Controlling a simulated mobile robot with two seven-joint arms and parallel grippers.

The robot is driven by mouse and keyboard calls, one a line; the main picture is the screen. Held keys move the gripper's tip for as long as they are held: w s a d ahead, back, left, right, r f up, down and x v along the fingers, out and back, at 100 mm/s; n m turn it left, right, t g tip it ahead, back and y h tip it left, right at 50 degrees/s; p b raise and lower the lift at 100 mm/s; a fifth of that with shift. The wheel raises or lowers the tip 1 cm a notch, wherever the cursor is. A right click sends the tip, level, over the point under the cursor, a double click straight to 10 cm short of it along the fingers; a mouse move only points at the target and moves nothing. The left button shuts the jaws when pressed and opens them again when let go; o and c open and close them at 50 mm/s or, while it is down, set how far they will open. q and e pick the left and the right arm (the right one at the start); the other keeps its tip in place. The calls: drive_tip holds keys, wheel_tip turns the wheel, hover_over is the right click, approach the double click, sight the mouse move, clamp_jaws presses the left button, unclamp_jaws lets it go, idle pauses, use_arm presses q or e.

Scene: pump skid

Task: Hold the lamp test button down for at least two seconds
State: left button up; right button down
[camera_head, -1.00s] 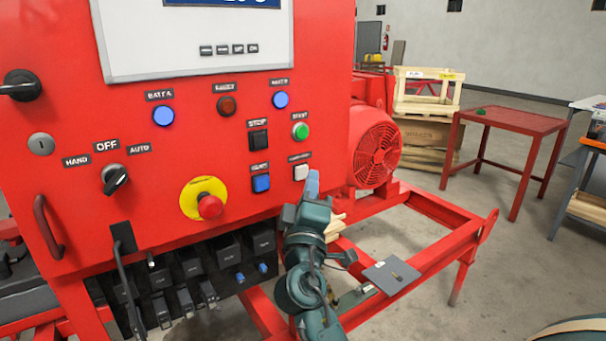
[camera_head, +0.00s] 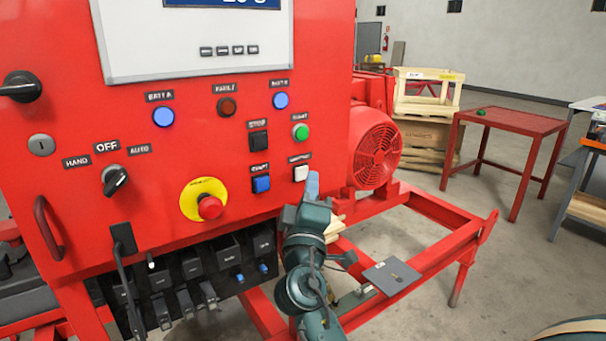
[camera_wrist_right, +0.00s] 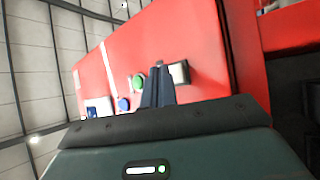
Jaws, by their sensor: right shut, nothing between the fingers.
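The lamp test button appears to be the white square button (camera_head: 300,173) low on the right side of the red panel; its small label is too blurred to read surely. It also shows in the right wrist view (camera_wrist_right: 180,72). My right gripper (camera_head: 312,182) is shut and empty, its blue-grey fingertips just right of and slightly below the button in the head view. In the right wrist view the fingertips (camera_wrist_right: 157,82) lie just left of the button. I cannot tell whether they touch it. My left gripper is not in view.
Near the button are a blue square button (camera_head: 261,184), a black button (camera_head: 258,143), a green round button (camera_head: 300,132) and a red emergency stop (camera_head: 210,207). A red motor cover (camera_head: 376,155) stands to the right. Red frame rails (camera_head: 440,215) lie below.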

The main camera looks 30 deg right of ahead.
idle(0.7)
drive_tip(key=shift+w, duration=0.1)
drive_tip(key=shift+w+b, duration=0.3)
drive_tip(key=shift+w, duration=0.05)
idle(0.4)
drive_tip(key=shift+w, duration=0.4)
idle(0.4)
idle(0.8)
idle(1.1)
idle(0.8)
